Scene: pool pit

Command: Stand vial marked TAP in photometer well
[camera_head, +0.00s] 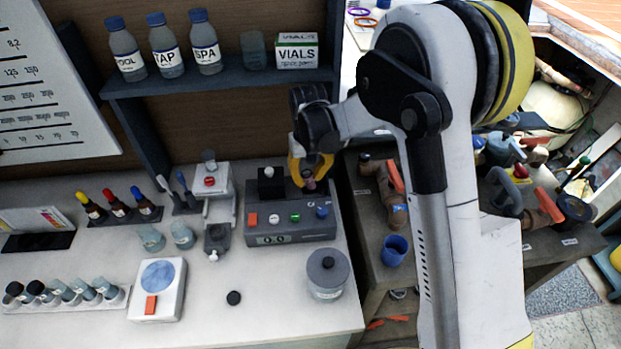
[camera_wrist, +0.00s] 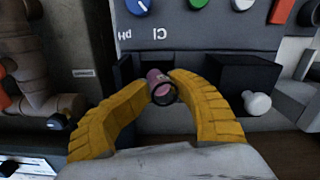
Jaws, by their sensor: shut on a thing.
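The grey photometer (camera_head: 291,228) stands on the white bench, with coloured buttons and a display on its front. My gripper (camera_head: 309,178) is above its back right part. The yellow fingers, which also show in the wrist view (camera_wrist: 161,88), are shut on a small pink vial (camera_wrist: 158,78) with a dark ring at its near end. The vial also shows in the head view (camera_head: 310,184). It is over a dark recess beside the black block (camera_wrist: 241,80); I cannot tell whether its base is inside the well. No TAP mark is readable on it.
A rack of several vials (camera_head: 65,305) and a white device with a blue disc (camera_head: 158,290) are at the left. A lidded grey jar (camera_head: 327,274) stands in front of the photometer. Bottles marked POOL, TAP (camera_head: 165,48) and SPA stand on the shelf (camera_head: 220,82).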

